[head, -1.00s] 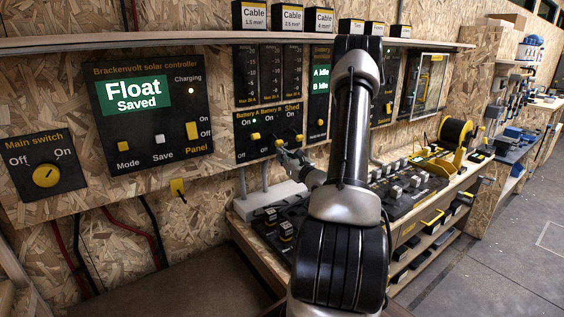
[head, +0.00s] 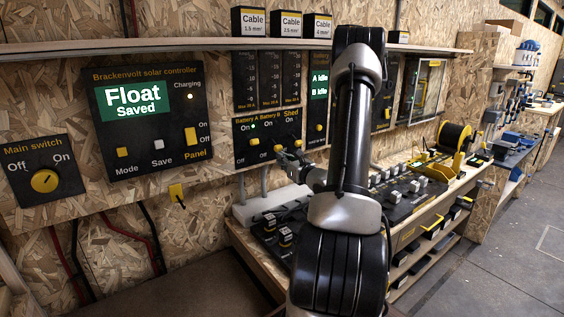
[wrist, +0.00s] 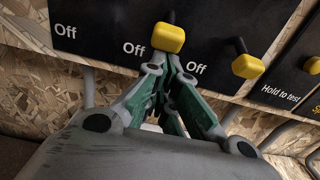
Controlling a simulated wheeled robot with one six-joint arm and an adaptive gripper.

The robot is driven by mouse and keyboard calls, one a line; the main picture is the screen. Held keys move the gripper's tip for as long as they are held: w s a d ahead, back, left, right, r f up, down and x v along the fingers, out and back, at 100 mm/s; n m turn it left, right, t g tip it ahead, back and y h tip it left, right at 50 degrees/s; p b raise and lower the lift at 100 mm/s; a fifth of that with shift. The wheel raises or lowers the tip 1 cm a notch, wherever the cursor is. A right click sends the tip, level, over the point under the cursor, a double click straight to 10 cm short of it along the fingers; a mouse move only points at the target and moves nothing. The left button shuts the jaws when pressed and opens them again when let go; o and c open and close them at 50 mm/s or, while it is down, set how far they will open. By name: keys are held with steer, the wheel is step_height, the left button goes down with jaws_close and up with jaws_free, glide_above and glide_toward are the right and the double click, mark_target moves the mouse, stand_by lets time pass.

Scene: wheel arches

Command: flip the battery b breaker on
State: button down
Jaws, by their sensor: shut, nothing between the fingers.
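The breaker panel (head: 243,150) carries three breakers labelled Battery A, Battery B and Shed. Battery B is the middle one; its yellow lever knob (wrist: 168,37) shows in the wrist view, beside an "Off" label. The Shed lever knob (wrist: 246,67) is to the right of my fingers.
The solar controller (head: 150,115) reads "Float Saved" left of the breakers. A panel marked "A Idle, B Idle" (head: 319,86) is close on the right. A shelf (head: 200,46) runs above. A bench with switch blocks (head: 395,195) lies below right.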

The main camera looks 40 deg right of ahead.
mark_target(281, 148)
steer(key=r+g, duration=0.1)
steer(key=s+r+g, duration=0.1)
steer(key=g, duration=0.1)
steer(key=s+r+g, duration=0.1)
steer(key=r+g, duration=0.1)
stand_by(0.3)
steer(key=shift+r, duration=0.1)
steer(key=shift+r, duration=0.65)
steer(key=shift+f, duration=0.1)
